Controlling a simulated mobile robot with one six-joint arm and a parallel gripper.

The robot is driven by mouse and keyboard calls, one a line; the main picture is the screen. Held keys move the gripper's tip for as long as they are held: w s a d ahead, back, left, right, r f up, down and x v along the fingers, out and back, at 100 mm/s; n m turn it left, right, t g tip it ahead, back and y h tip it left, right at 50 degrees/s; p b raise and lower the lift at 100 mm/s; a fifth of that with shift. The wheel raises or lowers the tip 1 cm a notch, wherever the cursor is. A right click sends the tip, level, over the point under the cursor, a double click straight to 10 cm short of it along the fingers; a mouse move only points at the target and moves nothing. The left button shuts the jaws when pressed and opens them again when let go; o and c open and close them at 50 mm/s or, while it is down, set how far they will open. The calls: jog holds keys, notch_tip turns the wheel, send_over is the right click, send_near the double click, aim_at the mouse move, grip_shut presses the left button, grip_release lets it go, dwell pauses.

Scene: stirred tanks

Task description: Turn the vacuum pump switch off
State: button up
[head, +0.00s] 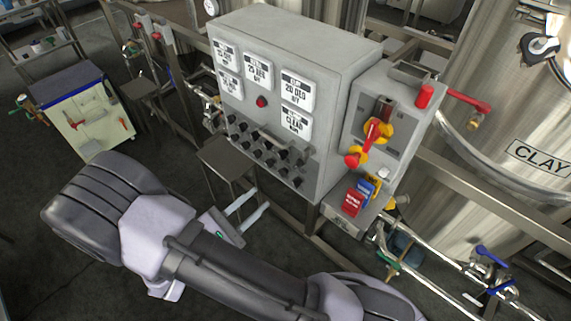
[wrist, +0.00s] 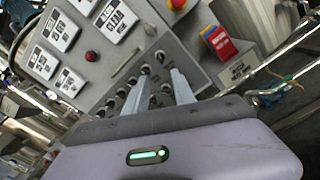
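My gripper (head: 257,198) is open and empty in front of the lower part of a grey control cabinet (head: 262,30). Its two pale fingers are apart and point at the cabinet; in the wrist view my gripper (wrist: 162,76) overlaps the rows of black knobs (wrist: 118,94). These knobs (head: 269,160) sit low on the cabinet front. Contact with a knob cannot be made out. A red-and-blue block (head: 352,202) with small lettering sits to the right; it also shows in the wrist view (wrist: 226,47). I cannot read which control is the vacuum pump switch.
A side box (head: 362,100) carries a red-and-yellow rotary handle (head: 374,134). A steel tank marked CLAY (head: 520,110) and pipes with blue valve handles (head: 492,256) stand at right. A small stool (head: 226,158) is below the cabinet. Dark floor is open at left.

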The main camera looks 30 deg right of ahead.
aim_at(295, 167)
jog(key=b+x, duration=0.2)
jog(key=x, duration=1.1)
jog(key=shift+d, duration=0.2)
grip_shut()
